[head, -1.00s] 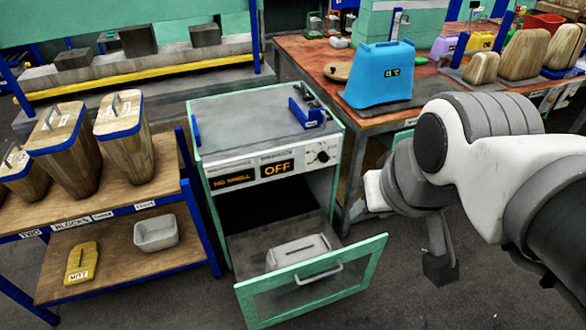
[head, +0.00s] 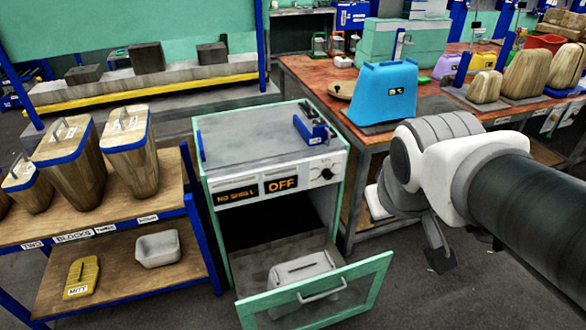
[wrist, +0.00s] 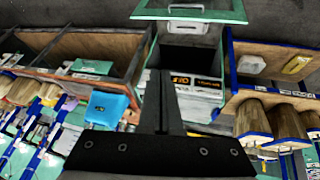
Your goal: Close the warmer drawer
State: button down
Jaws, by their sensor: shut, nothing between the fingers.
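The warmer (head: 275,145) is a grey cabinet with a green frame, an "OFF" display and a knob. Its drawer (head: 370,288) is pulled out at the bottom, with a green-framed glass front and a pale bar handle (head: 322,291). A light grey slotted block (head: 301,268) lies inside the drawer. In the wrist view the drawer front (wrist: 189,12) shows at the top, upside down. My gripper (head: 440,262) hangs to the right of the drawer, apart from it, with its fingers shut and empty. Its fingers (wrist: 170,130) also show in the wrist view.
A wooden bench (head: 310,75) with a blue container (head: 387,92) stands right of the warmer. A blue-framed shelf (head: 100,213) with wooden blocks stands left. Grey floor (head: 420,305) is open in front and to the right.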

jog(key=w+d+f+n+h+b, duration=0.1)
jog(key=w+d+f+n+b, duration=0.3)
jog(key=w+f, duration=0.55)
jog(key=n+g+y+b, duration=0.1)
jog(key=n+y+b, duration=0.7)
jog(key=n, duration=0.6)
send_near(306, 300)
jog(key=shift+y, duration=0.3)
jog(key=a+f+b, duration=0.1)
jog(key=w+a+f+b, duration=0.1)
jog(key=b, duration=0.1)
jog(key=a+f+b, duration=0.1)
jog(key=a+f, duration=0.1)
jog(key=shift+w+a, duration=0.1)
jog(key=shift+w, duration=0.15)
jog(key=shift+w+a+r, duration=0.1)
jog(key=shift+w+r, duration=0.1)
jog(key=shift+w, duration=0.4)
jog(key=shift+w+a+r, duration=0.1)
jog(key=shift+w+r, duration=0.05)
jog(key=shift+w, duration=0.45)
jog(key=shift+w+a, duration=0.15)
jog(key=shift+w, duration=0.5)
